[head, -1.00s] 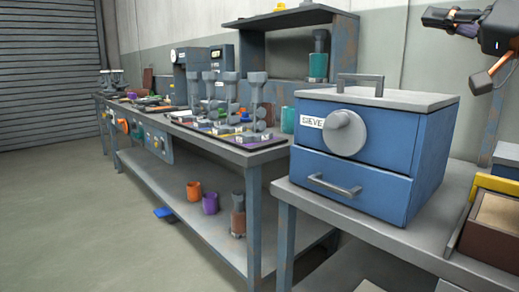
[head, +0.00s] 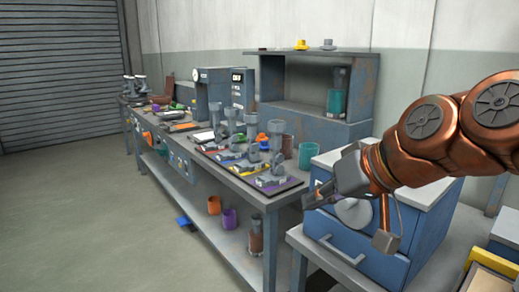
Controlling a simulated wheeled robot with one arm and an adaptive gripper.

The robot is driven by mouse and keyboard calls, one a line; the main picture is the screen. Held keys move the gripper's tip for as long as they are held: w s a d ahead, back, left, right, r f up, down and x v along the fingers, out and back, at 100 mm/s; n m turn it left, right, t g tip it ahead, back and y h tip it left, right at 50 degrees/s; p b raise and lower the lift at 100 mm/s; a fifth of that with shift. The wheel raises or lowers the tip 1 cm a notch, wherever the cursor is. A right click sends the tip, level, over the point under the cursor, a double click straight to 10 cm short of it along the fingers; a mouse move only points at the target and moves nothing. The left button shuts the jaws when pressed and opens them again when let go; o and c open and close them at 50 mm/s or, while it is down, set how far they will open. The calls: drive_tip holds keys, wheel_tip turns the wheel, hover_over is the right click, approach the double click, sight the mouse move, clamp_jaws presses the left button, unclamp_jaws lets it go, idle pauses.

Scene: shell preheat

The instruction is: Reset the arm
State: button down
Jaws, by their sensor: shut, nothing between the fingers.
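My copper-coloured arm (head: 438,130) reaches in from the right side of the head view. My gripper (head: 318,196), grey at the end of it, is shut and empty. It hangs in front of the blue sieve box (head: 338,238) as seen from the head, hiding part of the box's lid and its round grey knob (head: 355,212). I cannot tell how far the gripper is from the box.
The long grey workbench (head: 255,193) runs away to the left, with a dark tray of grey tools on it. A shelf unit (head: 365,100) stands behind, with a teal cup (head: 308,154) in front. A yellow-edged bin (head: 497,262) is at lower right. The floor (head: 80,215) at left is clear.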

drive_tip(key=s+d+f+m+g+h+p, duration=0.1)
drive_tip(key=s+d+f+g+h+p, duration=0.1)
drive_tip(key=s+p, duration=0.4)
drive_tip(key=s+d+f+m+g+h+p, duration=0.1)
drive_tip(key=s+d+f+g+h+p, duration=0.1)
drive_tip(key=s+p, duration=0.4)
drive_tip(key=s+d+f+m+g+h+p, duration=0.1)
drive_tip(key=s+d+f+g+h+p, duration=0.1)
drive_tip(key=s+d+g+p, duration=0.2)
drive_tip(key=s+d+p, duration=0.1)
drive_tip(key=s+p, duration=0.2)
drive_tip(key=s, duration=0.2)
drive_tip(key=shift+s+f+h, duration=0.25)
drive_tip(key=shift+f+h, duration=0.05)
drive_tip(key=shift+f, duration=0.05)
